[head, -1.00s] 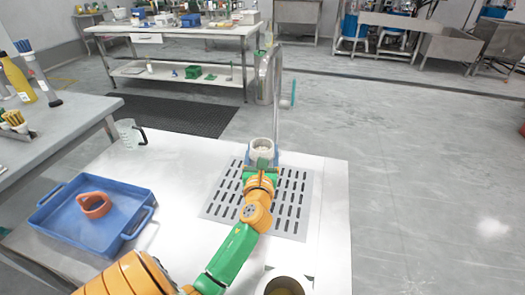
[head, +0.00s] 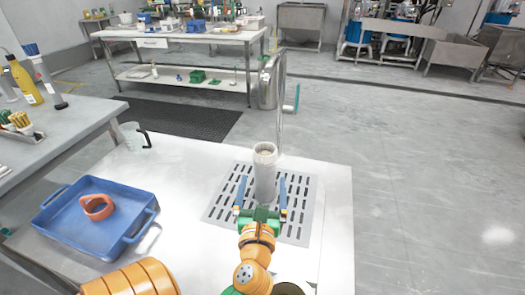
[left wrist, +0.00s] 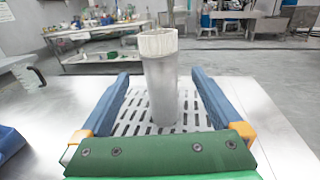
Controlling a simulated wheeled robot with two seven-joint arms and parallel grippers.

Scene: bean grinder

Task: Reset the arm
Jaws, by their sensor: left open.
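My left gripper (head: 262,198) is open, with its two blue fingers spread on either side of the lower part of a grey cylinder (head: 265,178). The cylinder stands upright on a slotted grey plate (head: 222,207) and has a pale rim at its top. In the left wrist view the cylinder (left wrist: 162,90) stands beyond and between the fingertips (left wrist: 160,77), with clear gaps on both sides. The orange and green left arm comes in from the bottom of the head view. My right gripper is not in view.
A blue tray (head: 62,228) holding an orange ring-shaped piece (head: 97,206) lies on the left of the white table (head: 185,165). A clear jug (head: 131,136) with a black handle stands at the back left. A thin metal frame with a teal handle (head: 297,98) rises behind the cylinder.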

